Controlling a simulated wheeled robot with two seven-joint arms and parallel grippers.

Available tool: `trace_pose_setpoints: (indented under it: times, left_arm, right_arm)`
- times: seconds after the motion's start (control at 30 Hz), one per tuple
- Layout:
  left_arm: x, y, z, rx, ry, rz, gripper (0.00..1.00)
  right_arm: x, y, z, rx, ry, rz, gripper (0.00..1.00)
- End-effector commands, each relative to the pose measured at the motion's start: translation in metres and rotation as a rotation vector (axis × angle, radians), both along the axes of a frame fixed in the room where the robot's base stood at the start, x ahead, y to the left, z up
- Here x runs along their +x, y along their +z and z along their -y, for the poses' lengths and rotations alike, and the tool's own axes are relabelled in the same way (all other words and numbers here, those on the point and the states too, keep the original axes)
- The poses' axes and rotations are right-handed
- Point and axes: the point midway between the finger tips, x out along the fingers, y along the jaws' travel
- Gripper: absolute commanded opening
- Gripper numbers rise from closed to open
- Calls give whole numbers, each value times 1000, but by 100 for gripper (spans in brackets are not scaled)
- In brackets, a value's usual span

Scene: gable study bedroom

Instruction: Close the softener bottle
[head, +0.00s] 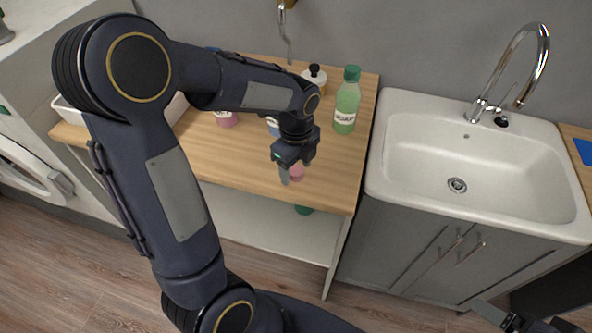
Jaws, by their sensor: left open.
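My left gripper (290,172) is open and points down over the front right part of the wooden counter. A small pink object (297,173) shows right beside its fingers; it looks like a cap, and whether the fingers touch it I cannot tell. A bottle with pink contents and a pale label (227,119) stands farther back on the left; its top is hidden behind my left arm. I cannot read its label, so I cannot tell if it is the softener bottle. My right gripper (492,313) is at the bottom right edge, only partly visible.
A green soap bottle (346,106) with a green cap stands right of the gripper. A black-topped bottle (315,76) stands behind. The white sink (400,172) with its tap is to the right.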

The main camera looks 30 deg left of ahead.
Motion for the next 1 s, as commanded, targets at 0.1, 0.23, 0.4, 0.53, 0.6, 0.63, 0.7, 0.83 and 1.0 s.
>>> trace_pose_setpoints:
  times: [0.1,0.23,0.4,0.53,0.6,0.63,0.7,0.83,1.0]
  left_arm:
    - [0,-5,0,0,0,1,59]
    - [0,-5,0,0,0,1,59]
    - [0,-5,0,0,0,1,59]
    - [0,-5,0,0,-1,1,42]
    - [0,-5,0,0,-1,1,33]
    - [0,-5,0,0,-1,1,29]
    - [0,-5,0,0,-1,1,19]
    - [0,-5,0,0,-1,1,12]
    - [0,-4,0,0,-1,2,12]
  right_arm:
    - [0,0,0,0,0,0,78]
    - [0,0,0,0,0,0,78]
    - [0,0,0,0,0,0,78]
    - [0,0,0,0,0,0,78]
    - [0,0,0,0,0,0,78]
    - [0,0,0,0,0,0,78]
    - [0,0,0,0,0,0,78]
    - [0,0,0,0,0,0,78]
    - [0,0,0,0,0,0,78]
